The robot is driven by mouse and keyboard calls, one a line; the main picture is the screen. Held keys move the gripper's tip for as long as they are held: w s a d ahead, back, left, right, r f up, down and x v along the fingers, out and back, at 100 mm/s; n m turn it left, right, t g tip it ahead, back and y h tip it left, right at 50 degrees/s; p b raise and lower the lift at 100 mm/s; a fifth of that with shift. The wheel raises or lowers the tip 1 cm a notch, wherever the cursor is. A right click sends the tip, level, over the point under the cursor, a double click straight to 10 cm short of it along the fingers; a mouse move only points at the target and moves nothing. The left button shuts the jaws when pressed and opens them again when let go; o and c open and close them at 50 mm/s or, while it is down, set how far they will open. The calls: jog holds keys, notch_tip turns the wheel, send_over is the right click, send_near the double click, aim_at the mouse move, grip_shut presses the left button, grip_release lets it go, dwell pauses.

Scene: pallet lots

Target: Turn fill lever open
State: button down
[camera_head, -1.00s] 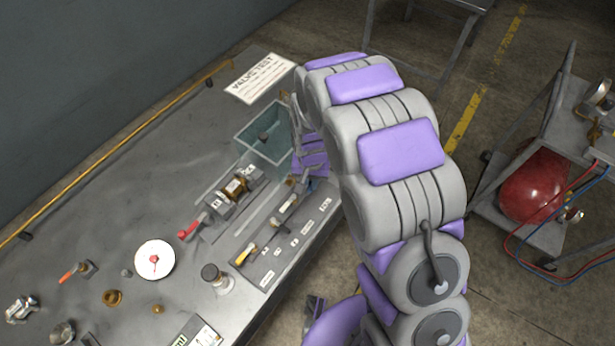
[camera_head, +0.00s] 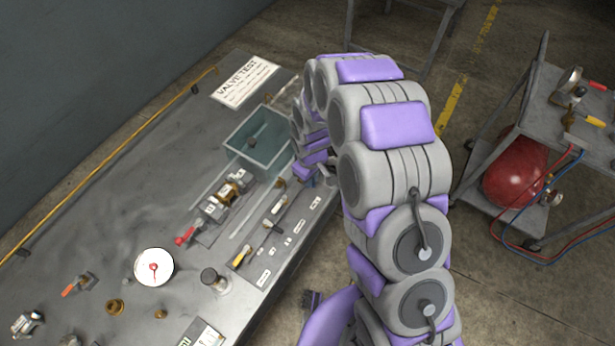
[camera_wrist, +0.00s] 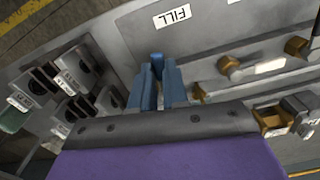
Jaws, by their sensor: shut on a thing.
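My gripper (camera_wrist: 158,75) shows in the wrist view as two blue fingers close together, just below the upside-down FILL label (camera_wrist: 172,16) on a grey panel. It is shut on what I take to be the fill lever at that label. The lever is almost wholly hidden by the fingers, so its angle cannot be told. In the head view the gripper is mostly hidden behind my arm, at the right edge of the bench beside the labelled panel (camera_head: 262,277).
Brass fittings (camera_wrist: 230,67) sit right of my fingers, and grey blocks (camera_wrist: 77,66) sit left. On the bench are a teal tank (camera_head: 240,138), a red-handled valve (camera_head: 186,235) and a white gauge (camera_head: 154,267). A cart with a red tank (camera_head: 514,184) stands right.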

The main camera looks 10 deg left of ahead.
jog(key=shift+w+d+n+p, duration=0.15)
jog(key=shift+w+n+p, duration=0.15)
jog(key=shift+n, duration=0.7)
jog(key=c, duration=1.4)
grip_release()
notch_tip(320, 180, up, 17)
jog(key=p, duration=0.1)
jog(key=shift+w, duration=0.1)
